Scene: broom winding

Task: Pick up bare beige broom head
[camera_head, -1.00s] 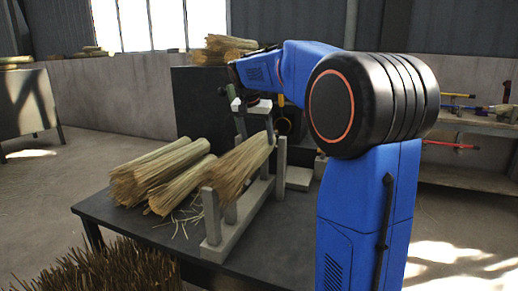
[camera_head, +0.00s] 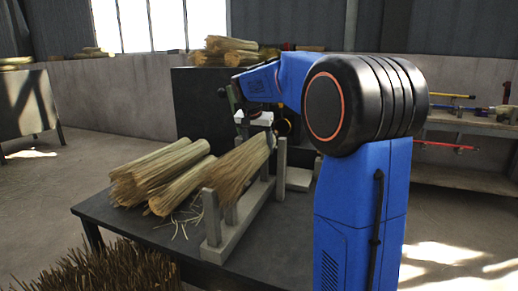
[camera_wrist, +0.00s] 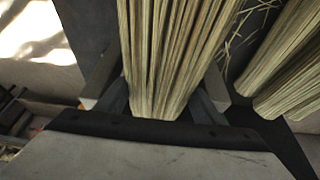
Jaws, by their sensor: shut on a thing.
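The bare beige broom head (camera_head: 238,170) lies tilted in the grey stand (camera_head: 243,236) on the dark table, its straw ends toward the front left. In the wrist view the broom head (camera_wrist: 175,50) runs up from between the two fingers. My gripper (camera_wrist: 160,100) is shut on it near its narrow end, one dark finger along each side. In the head view my gripper (camera_head: 262,128) is small at the far end of the stand, and its fingertips are mostly hidden.
Other beige straw bundles (camera_head: 150,172) lie on the table (camera_head: 150,228) left of the stand, with loose straws nearby. A brown bristly bundle (camera_head: 95,270) is at the lower left. A dark block (camera_head: 200,105) with more bundles on top stands behind.

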